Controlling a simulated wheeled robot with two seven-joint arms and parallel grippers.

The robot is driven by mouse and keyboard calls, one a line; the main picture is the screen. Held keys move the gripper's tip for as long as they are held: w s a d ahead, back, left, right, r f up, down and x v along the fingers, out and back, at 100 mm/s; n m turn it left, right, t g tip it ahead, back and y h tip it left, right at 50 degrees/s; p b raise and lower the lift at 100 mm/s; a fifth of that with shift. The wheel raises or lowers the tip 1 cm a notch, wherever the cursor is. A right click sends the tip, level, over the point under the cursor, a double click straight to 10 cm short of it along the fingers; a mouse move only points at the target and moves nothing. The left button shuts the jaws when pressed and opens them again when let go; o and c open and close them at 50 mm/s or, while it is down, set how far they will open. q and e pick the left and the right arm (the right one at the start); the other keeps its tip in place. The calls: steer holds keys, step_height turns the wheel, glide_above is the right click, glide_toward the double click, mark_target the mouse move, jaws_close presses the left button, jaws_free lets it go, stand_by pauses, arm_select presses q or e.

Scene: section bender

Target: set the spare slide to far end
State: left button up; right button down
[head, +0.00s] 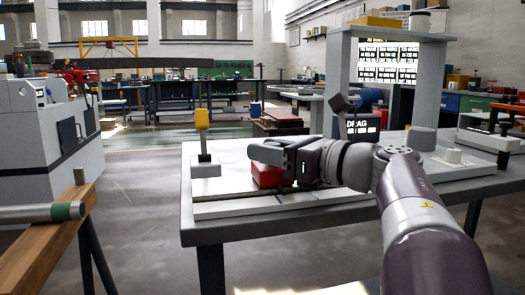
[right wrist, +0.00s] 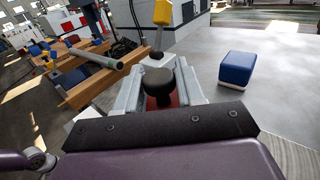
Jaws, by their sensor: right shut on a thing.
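The spare slide looks to be a red block (head: 267,175) on a pale base plate (head: 240,209) on the workbench. A dark rail or slot runs along the plate. My right gripper (head: 262,153) is over the red block, coming from the right. In the right wrist view, the jaws of my right gripper (right wrist: 158,90) are shut on a round black knob (right wrist: 157,80), with red showing beneath it. The gripper hides part of the block and the plate's right portion. My left gripper is not in view.
A yellow-topped lever (head: 203,120) stands on a white block (head: 204,165) at the plate's left end. A grey frame (head: 427,90) and a DRAG sign (head: 362,125) stand behind my arm. A wooden beam (head: 55,225) holds a metal tube (head: 35,213) at left.

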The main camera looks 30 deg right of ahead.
steer(key=s+d, duration=0.1)
steer(key=d, duration=0.6)
steer(key=s+d+p, duration=0.1)
steer(key=d, duration=0.3)
steer(key=shift+s, duration=0.3)
steer(key=shift+s+d, duration=0.1)
steer(key=shift+d, duration=0.25)
steer(key=c, duration=0.8)
jaws_free()
steer(key=shift+d, duration=0.2)
